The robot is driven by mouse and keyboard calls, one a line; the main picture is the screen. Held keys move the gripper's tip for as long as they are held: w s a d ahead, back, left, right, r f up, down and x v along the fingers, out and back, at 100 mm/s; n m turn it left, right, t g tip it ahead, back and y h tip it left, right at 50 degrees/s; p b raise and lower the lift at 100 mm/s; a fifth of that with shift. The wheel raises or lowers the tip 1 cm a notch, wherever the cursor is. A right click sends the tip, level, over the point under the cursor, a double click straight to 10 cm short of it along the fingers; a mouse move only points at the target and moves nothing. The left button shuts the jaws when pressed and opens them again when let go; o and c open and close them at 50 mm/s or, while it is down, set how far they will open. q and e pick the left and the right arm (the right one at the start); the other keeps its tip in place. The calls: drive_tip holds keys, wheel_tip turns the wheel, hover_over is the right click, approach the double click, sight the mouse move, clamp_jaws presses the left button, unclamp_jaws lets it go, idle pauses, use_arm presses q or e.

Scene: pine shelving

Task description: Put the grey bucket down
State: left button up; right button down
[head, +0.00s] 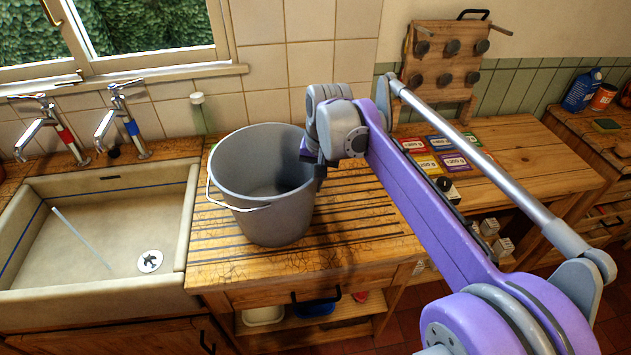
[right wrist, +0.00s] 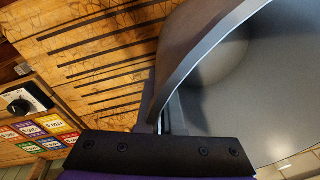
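The grey bucket (head: 262,195) is upright over the grooved wooden draining board (head: 350,215), right of the sink. Its base looks at or very near the board; I cannot tell for sure whether it touches. Its wire handle hangs down at the front left. My right gripper (head: 314,163) is at the bucket's right rim. In the right wrist view the bucket's rim (right wrist: 195,62) runs down between the fingers, and the gripper (right wrist: 160,128) looks shut on it. The bucket's inside looks empty where it shows. My left gripper is not in view.
The white sink (head: 100,292) with two taps lies left. Coloured cards (head: 437,152) and a small device (head: 447,190) lie right of the board. A wooden peg stand (head: 440,65) is behind. A green-white bottle (head: 199,112) stands behind the bucket. The board's front right is bare.

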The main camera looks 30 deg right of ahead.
drive_tip(key=c, duration=1.1)
unclamp_jaws()
drive_tip(key=shift+f, duration=0.1)
drive_tip(key=r, duration=0.4)
drive_tip(key=s+r, duration=0.1)
drive_tip(key=r, duration=0.3)
drive_tip(key=r+p, duration=0.1)
drive_tip(key=r, duration=0.3)
drive_tip(key=shift+s+d+r, duration=0.1)
drive_tip(key=shift+s+d, duration=0.15)
drive_tip(key=shift+s, duration=0.1)
